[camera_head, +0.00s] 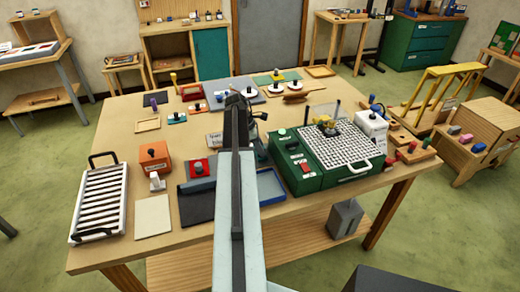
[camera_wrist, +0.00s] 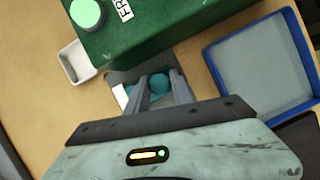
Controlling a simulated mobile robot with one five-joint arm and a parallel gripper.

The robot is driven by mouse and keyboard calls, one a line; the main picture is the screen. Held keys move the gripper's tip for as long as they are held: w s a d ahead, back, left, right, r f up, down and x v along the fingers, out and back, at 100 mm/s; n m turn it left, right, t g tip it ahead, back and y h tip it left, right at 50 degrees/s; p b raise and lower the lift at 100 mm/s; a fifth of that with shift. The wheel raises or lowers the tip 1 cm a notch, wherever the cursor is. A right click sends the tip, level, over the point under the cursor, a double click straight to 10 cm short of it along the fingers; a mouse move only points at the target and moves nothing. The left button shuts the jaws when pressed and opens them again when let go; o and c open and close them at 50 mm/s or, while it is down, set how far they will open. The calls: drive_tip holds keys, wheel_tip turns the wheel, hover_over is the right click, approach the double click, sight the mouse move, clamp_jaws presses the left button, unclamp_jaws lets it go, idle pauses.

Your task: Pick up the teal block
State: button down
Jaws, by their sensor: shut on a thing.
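A teal piece, which I take for the teal block (camera_wrist: 159,84), sits between the two fingers of my gripper (camera_wrist: 160,78) in the wrist view. My gripper is shut on it. The fingers hide parts of it, and its full shape is not clear. More teal (camera_wrist: 138,99) shows at the left finger; I cannot tell whether it belongs to the same piece. The fingers are close beside the green machine (camera_wrist: 170,28). In the head view my arm hides the block and most of the gripper.
The green machine (camera_head: 312,181) stands right of my arm. A blue-rimmed tray (camera_wrist: 211,70) lies right of the gripper in the wrist view. A small white dish (camera_wrist: 66,62) is at left. An orange box (camera_head: 155,157) and white roller rack (camera_head: 75,222) stand on the table's left.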

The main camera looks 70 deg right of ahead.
wheel_tip(320, 180, up, 9)
drive_tip(key=p, duration=0.8)
drive_tip(key=shift+f, duration=0.1)
drive_tip(key=c, duration=1.7)
unclamp_jaws()
clamp_jaws()
drive_tip(key=shift+s, duration=0.1)
